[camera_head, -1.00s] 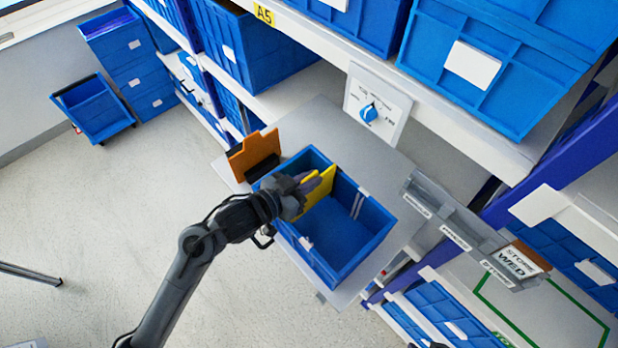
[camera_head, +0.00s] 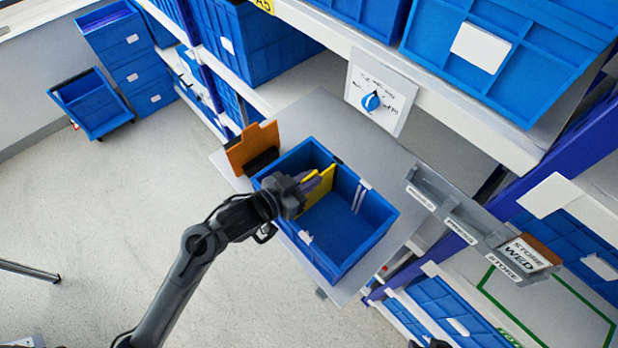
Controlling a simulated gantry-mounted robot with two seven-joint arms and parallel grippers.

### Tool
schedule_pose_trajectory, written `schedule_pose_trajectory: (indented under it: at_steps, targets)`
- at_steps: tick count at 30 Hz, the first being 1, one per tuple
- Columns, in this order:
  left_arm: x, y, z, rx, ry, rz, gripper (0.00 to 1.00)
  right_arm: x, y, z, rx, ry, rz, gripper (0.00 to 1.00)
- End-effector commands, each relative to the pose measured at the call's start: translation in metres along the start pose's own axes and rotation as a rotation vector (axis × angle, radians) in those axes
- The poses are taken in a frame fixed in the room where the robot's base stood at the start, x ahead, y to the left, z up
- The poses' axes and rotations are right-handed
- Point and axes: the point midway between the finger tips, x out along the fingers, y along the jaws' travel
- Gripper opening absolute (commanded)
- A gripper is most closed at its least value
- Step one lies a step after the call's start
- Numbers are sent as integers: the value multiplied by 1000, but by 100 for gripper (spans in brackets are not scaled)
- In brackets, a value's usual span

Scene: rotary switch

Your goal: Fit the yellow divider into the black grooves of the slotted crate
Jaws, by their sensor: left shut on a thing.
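The slotted crate (camera_head: 372,240) is a blue open box on a grey board. A black groove mark (camera_head: 338,161) shows at the top of its far wall, and a pair of pale strips stands further right on that wall. My left gripper (camera_head: 309,184) is shut on the yellow divider (camera_head: 318,198) at the left part of the crate's opening. The divider is upright, and its lower part reaches inside the crate. The gripper hides its near side and the near-wall groove, so I cannot tell whether it sits in the grooves. My right gripper is not in view.
An orange panel in a black holder (camera_head: 252,150) stands left of the crate. A white plate with a blue rotary knob (camera_head: 371,101) is on the shelf edge behind. A grey labelled rack (camera_head: 455,222) is at right. The crate's right part is empty.

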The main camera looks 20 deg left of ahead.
Motion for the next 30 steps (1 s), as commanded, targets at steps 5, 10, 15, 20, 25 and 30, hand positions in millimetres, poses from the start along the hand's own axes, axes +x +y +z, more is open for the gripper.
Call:
schedule_pose_trajectory:
  at_steps: [5,10,15,20,25,30]
  targets:
    - [0,0,0,0,1,0,0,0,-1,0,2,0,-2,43]
    - [0,0,0,0,1,0,24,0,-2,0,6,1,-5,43]
    - [0,0,0,0,1,0,40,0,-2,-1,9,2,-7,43]
    - [0,0,0,0,0,0,40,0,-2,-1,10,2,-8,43]
    - [-5,0,1,1,-1,-1,40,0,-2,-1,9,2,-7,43]
    - [-24,0,1,3,-1,-1,40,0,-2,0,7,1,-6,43]
